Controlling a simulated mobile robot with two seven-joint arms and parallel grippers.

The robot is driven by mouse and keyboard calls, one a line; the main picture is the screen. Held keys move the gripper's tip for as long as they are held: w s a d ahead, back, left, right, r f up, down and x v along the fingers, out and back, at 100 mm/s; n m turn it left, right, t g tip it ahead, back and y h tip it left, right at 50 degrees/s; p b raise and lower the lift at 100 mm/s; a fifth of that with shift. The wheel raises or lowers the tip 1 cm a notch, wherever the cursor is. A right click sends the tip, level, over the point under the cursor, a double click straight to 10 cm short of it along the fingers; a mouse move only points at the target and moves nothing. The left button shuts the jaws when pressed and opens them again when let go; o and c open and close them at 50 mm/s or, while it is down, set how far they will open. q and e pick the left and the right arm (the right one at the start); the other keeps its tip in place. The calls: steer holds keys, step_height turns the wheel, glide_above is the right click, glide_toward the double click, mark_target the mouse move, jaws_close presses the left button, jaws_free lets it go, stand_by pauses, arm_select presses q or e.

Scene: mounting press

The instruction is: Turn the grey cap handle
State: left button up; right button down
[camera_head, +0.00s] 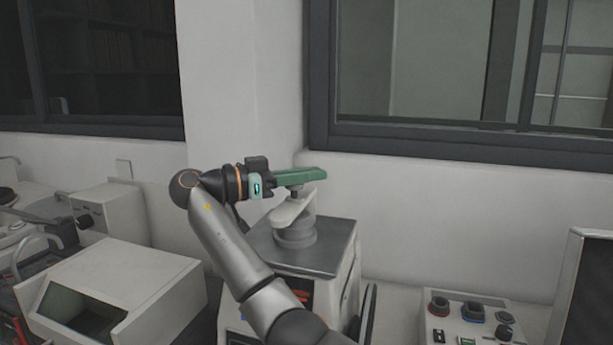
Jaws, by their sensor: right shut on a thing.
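The grey cap handle (290,211) is a light grey lever on a round, stepped cap (296,236) on top of the mounting press (334,250). My right gripper (306,177) comes in from the left above the handle, its green fingers lying nearly level. The fingers are shut on the small upright knob at the handle's upper end. The fingers hide most of this grip. My left gripper is not in view.
A light grey machine (150,265) with a dark opening stands at the left. The wall and window are close behind the press.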

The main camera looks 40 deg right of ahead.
steer(key=shift+s+r+m+g+y, duration=0.15)
steer(key=shift+m+g+y, duration=0.35)
steer(key=shift+g, duration=0.3)
steer(key=shift+s+r+m+g+y, duration=0.1)
steer(key=shift+m+g+y, duration=0.2)
steer(key=shift+m+g, duration=0.4)
steer(key=shift+s+g, duration=0.1)
steer(key=shift+g, duration=0.2)
steer(key=c, duration=1.1)
jaws_free()
steer(key=shift+o, duration=1.1)
steer(key=shift+a+f, duration=0.1)
steer(key=shift+f, duration=0.05)
steer(key=shift+b, duration=0.3)
